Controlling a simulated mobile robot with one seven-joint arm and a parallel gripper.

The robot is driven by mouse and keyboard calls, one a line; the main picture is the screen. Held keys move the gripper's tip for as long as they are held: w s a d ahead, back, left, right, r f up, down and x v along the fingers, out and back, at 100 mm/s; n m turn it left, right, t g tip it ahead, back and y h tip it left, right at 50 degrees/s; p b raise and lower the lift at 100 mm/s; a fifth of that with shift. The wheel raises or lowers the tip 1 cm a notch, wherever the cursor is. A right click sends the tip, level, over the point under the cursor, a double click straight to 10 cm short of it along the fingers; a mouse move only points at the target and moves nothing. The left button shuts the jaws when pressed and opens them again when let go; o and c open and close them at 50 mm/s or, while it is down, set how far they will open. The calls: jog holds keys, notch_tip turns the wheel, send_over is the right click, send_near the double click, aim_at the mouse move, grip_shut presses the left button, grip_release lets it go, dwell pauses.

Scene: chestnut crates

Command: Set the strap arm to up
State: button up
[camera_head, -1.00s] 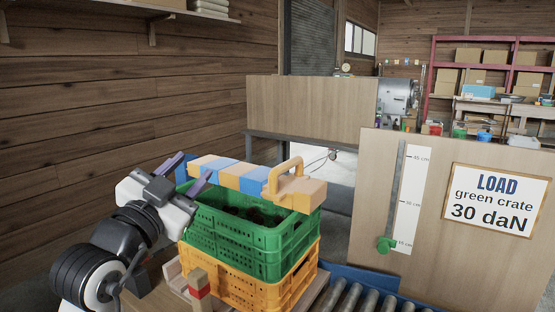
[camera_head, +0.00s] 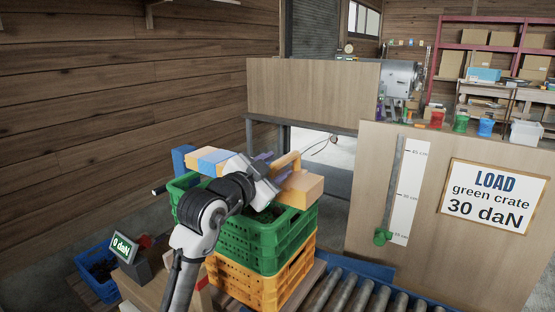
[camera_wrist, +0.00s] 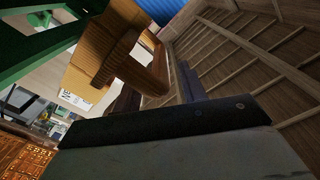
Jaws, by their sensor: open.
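The strap arm (camera_head: 208,160) is a bar of blue and orange blocks. It lies roughly level across the top of the green crate (camera_head: 267,238). Its right end is an orange block (camera_head: 304,186) with a looped handle (camera_head: 292,160); the handle also shows close up in the wrist view (camera_wrist: 157,66). My gripper (camera_head: 272,168) is open, with purple fingers, just left of the handle and above the bar. I cannot tell whether a finger touches the handle. My wrist hides the middle of the bar.
The green crate stands on an orange crate (camera_head: 262,287), beside rollers (camera_head: 352,297). A display (camera_head: 124,248) reads 0 daN at the lower left. A board with a green slider (camera_head: 382,236) and a "LOAD green crate 30 daN" sign (camera_head: 493,197) stands at the right.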

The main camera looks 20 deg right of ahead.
jog(key=shift+x, duration=0.8)
jog(key=shift+c, duration=0.3)
grip_shut()
jog(key=shift+r, duration=0.1)
